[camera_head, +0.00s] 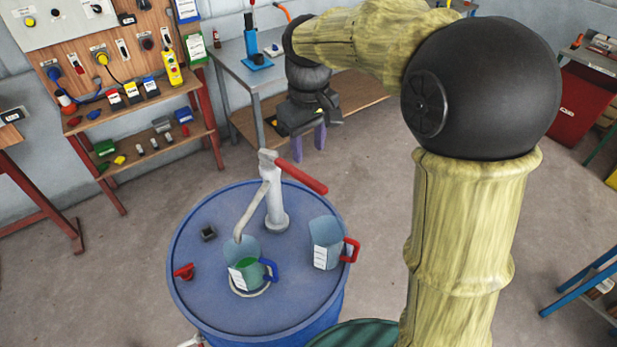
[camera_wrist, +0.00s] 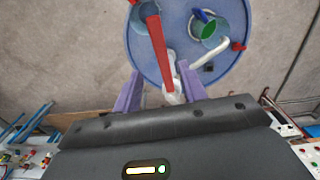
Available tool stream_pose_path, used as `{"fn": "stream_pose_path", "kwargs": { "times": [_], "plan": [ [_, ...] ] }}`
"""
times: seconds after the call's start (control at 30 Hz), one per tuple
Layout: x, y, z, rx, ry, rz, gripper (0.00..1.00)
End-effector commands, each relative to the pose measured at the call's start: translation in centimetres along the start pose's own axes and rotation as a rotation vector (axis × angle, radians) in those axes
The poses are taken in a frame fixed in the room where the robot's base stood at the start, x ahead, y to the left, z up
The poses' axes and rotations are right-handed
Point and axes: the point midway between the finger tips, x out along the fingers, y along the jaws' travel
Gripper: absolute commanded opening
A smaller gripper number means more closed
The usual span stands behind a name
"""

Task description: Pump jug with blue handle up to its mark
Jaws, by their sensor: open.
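The blue-handled jug (camera_head: 247,270) stands upright on a pale ring on the blue drum, under the pump spout (camera_head: 246,216). It holds green liquid; I cannot make out its mark. It also shows in the wrist view (camera_wrist: 208,32). The hand pump (camera_head: 273,205) stands on the drum, its red lever (camera_head: 299,177) pointing right and slightly down. My gripper (camera_head: 307,143) is open and empty, behind the lever in the head view. In the wrist view the lever (camera_wrist: 157,45) runs between the purple fingers (camera_wrist: 161,82); I see no grip on it.
The red-handled jug (camera_head: 326,245) stands empty-looking on the drum top (camera_head: 250,318), right of the pump. A red fitting (camera_head: 184,271) and a small black piece (camera_head: 208,233) sit on the left side. A workbench (camera_head: 233,62) stands behind; the floor around the drum is clear.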

Motion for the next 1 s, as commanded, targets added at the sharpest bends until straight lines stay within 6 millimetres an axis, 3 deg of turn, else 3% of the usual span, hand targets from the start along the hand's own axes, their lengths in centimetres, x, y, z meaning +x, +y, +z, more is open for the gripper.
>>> {"fn": "stream_pose_path", "kwargs": {
  "times": [0.53, 0.7, 0.97, 1.0],
  "plan": [
    [9.3, 0.0, 0.0, -0.001, -0.003, 0.0, 0.42],
    [10.6, 0.0, 0.0, -0.001, 0.0, 0.001, 0.42],
    [10.7, 0.0, 0.0, -0.001, 0.001, 0.002, 0.42],
    [10.7, 0.0, 0.0, 0.0, 0.001, 0.002, 0.36]
  ]
}}
